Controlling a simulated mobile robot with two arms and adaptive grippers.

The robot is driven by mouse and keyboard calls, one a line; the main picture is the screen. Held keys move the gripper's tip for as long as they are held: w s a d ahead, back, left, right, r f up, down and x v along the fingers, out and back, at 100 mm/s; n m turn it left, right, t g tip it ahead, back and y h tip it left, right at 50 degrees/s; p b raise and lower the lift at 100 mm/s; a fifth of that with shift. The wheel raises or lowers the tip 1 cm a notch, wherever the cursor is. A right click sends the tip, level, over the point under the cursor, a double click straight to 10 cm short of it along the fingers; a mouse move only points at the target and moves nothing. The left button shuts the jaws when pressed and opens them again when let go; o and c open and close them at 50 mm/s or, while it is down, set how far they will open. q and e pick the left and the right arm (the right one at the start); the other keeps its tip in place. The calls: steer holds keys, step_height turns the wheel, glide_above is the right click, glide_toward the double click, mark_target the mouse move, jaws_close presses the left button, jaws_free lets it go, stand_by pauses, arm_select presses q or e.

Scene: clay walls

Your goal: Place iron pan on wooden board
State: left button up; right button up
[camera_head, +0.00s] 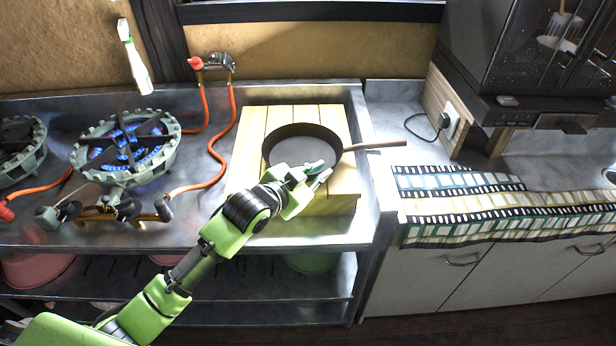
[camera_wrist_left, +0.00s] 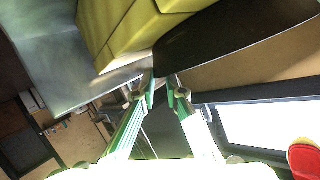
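The dark iron pan (camera_head: 322,134) sits on the light wooden board (camera_head: 248,150) on the metal counter. Its handle (camera_head: 375,146) points right, past the board's edge. My left gripper (camera_head: 318,175) is at the pan's near side, with its fingers by the rim and partly over the pan. In the left wrist view, the two fingertips (camera_wrist_left: 162,82) are apart, and the dark pan (camera_wrist_left: 225,38) lies just beyond them, its edge near the gap. The slatted board (camera_wrist_left: 125,28) shows beside it. Whether the fingers touch the rim is unclear. My right gripper is not in view.
A lit gas burner (camera_head: 125,148) stands left of the board, with an orange hose (camera_head: 222,150) between. A patterned cloth (camera_head: 510,205) covers the right counter's front.

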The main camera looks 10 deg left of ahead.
arm_select(q)
steer(key=v, duration=0.5)
steer(key=shift+s+a+r, duration=0.1)
steer(key=shift+s+r, duration=0.05)
steer(key=shift+s, duration=0.25)
stand_by(0.9)
